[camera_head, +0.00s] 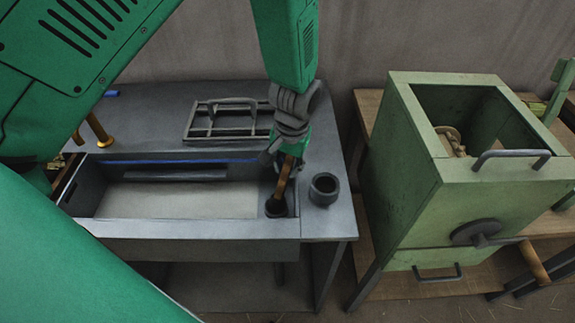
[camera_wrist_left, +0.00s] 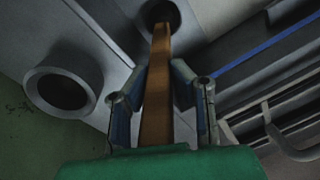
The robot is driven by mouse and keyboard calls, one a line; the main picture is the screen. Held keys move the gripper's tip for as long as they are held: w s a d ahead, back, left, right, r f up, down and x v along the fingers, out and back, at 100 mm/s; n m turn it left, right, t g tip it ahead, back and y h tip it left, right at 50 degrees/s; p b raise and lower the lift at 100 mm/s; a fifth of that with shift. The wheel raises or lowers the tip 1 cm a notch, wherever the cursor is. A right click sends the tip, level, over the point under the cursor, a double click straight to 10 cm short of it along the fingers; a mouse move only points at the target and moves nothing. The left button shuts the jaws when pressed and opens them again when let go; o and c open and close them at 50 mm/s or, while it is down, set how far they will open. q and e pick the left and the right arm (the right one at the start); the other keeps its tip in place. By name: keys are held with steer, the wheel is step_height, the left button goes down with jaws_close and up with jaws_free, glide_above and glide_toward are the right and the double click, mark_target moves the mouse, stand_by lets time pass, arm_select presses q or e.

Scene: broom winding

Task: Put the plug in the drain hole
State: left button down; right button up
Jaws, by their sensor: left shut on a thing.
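The plug, a long brown-orange bar (camera_head: 284,180), is held upright with a slight tilt in my left gripper (camera_head: 287,152). In the left wrist view the bar (camera_wrist_left: 157,90) runs between the two fingers of the left gripper (camera_wrist_left: 160,85), which is shut on it. The drain hole (camera_head: 276,208) is a dark round opening at the right end of the sink trough. It also shows at the top of the left wrist view (camera_wrist_left: 160,10). The bar's lower end is at the hole's mouth; I cannot tell how deep it sits. My right gripper is not in view.
The grey sink (camera_head: 190,249) has a shallow trough. A short dark cylinder with an open top (camera_head: 324,189) stands right of the hole. A metal rack (camera_head: 228,133) lies behind the trough. A green box with handles (camera_head: 405,170) stands on a wooden bench at right.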

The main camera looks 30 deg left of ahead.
arm_select(q)
steer(key=shift+f+b, duration=0.3)
steer(key=shift+f, duration=0.4)
steer(key=c, duration=1.7)
jaws_free()
steer(key=shift+r, duration=0.1)
steer(key=r+p, duration=0.6)
steer(key=r, duration=0.1)
steer(key=d+r+p, duration=0.1)
steer(key=r+p, duration=0.3)
steer(key=shift+f, duration=0.1)
